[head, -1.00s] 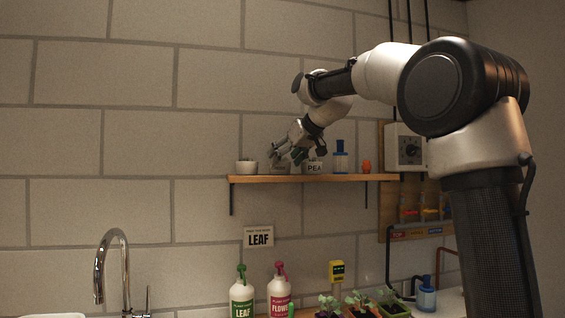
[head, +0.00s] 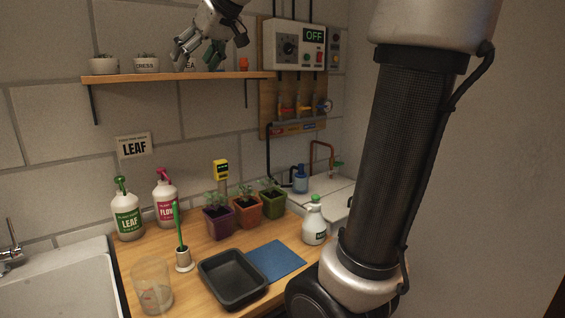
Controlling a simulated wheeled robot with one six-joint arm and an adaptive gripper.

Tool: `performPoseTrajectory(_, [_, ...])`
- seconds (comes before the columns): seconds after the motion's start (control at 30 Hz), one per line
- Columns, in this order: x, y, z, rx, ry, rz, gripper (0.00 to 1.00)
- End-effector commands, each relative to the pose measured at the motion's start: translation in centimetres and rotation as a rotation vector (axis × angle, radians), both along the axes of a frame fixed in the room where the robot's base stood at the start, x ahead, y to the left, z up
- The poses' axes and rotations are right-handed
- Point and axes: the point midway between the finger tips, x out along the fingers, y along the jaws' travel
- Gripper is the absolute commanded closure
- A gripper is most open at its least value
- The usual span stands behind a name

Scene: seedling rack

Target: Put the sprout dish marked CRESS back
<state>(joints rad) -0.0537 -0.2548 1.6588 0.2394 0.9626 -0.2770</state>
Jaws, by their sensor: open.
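The dish marked CRESS (head: 146,65) is a small white pot with its label facing me. It stands upright on the wooden wall shelf (head: 170,78), between a plain-looking white bowl (head: 104,65) on the left and the PEA dish (head: 190,66) on the right. My gripper (head: 193,55) is open and empty. It hangs in front of and partly over the PEA dish, to the right of the CRESS dish and apart from it, hiding part of the PEA label. Whether a finger touches the PEA dish I cannot tell.
A small orange object (head: 244,64) stands near the shelf's right end, close to the control box (head: 299,44) reading OFF.

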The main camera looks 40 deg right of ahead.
Motion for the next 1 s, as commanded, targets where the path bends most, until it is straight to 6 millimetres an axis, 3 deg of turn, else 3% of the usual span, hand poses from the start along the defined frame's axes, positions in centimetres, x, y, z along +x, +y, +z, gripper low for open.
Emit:
performPoseTrajectory(0.03, [-3.8,-1.2,-3.3,-0.01,0.057,-0.037,0.29])
performPoseTrajectory(0.2, [-15.5,-4.7,-15.3,-0.049,0.252,-0.166,0.29])
performPoseTrajectory(0.3, [-20.8,-6.0,-20.9,-0.071,0.334,-0.221,0.29])
performPoseTrajectory(0.4, [-24.3,-6.8,-24.8,-0.086,0.389,-0.259,0.29])
performPoseTrajectory(0.57, [-26.4,-7.3,-27.1,-0.097,0.423,-0.281,0.29])
performPoseTrajectory(1.0, [-26.4,-7.3,-27.2,-0.097,0.424,-0.279,0.29])
